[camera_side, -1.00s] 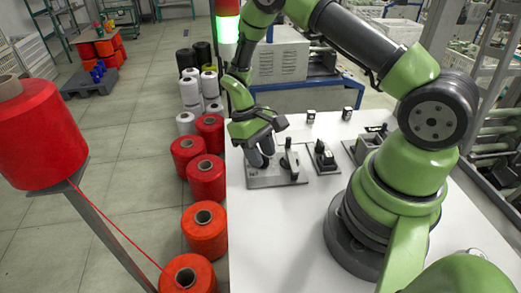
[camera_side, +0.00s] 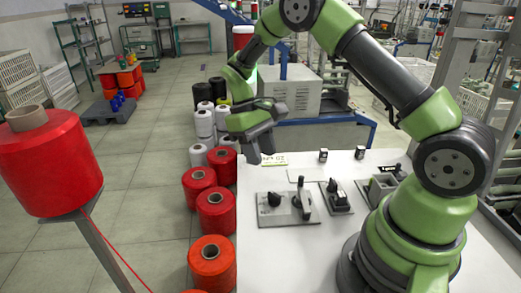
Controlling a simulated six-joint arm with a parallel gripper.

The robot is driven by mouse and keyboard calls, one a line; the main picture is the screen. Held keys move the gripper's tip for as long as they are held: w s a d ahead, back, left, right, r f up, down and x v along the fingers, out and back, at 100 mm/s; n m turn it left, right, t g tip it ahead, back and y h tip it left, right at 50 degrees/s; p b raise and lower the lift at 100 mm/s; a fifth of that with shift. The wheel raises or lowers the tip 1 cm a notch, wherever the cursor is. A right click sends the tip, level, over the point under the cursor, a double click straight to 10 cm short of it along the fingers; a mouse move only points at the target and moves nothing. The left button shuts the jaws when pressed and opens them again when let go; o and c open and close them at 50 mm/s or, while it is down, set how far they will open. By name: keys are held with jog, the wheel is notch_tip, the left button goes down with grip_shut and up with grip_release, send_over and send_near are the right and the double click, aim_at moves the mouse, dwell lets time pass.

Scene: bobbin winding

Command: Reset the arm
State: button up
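My gripper (camera_side: 260,150) hangs from my green and black arm above the far left edge of the white table (camera_side: 300,255). Its dark fingers point down. They are small and partly hidden by the wrist, so I cannot tell whether they are open or shut, and no object shows between them. A grey plate with a dark knob and an upright post (camera_side: 288,209) lies on the table, nearer than my gripper and apart from it.
A small black device (camera_side: 336,197) and a grey box fixture (camera_side: 382,188) sit on the table to the right. Red spools (camera_side: 216,210) and white spools (camera_side: 202,123) line the floor at left. A large red spool (camera_side: 50,165) is on a stand. A grey cabinet (camera_side: 292,90) stands behind.

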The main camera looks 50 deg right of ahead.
jog(key=shift+r, duration=0.1)
jog(key=s+a+r+m+t, duration=0.1)
jog(key=s+a+r+t, duration=0.15)
jog(key=r, duration=0.45)
jog(key=s+a+r+t, duration=0.2)
jog(key=r+t, duration=0.1)
jog(key=r, duration=0.4)
jog(key=s+a+r+m+t+y, duration=0.1)
jog(key=s+r+t, duration=0.5)
jog(key=s, duration=0.6)
jog(key=shift+s+a+m+y, duration=0.25)
jog(key=shift+a+m, duration=0.25)
jog(key=shift+a, duration=0.65)
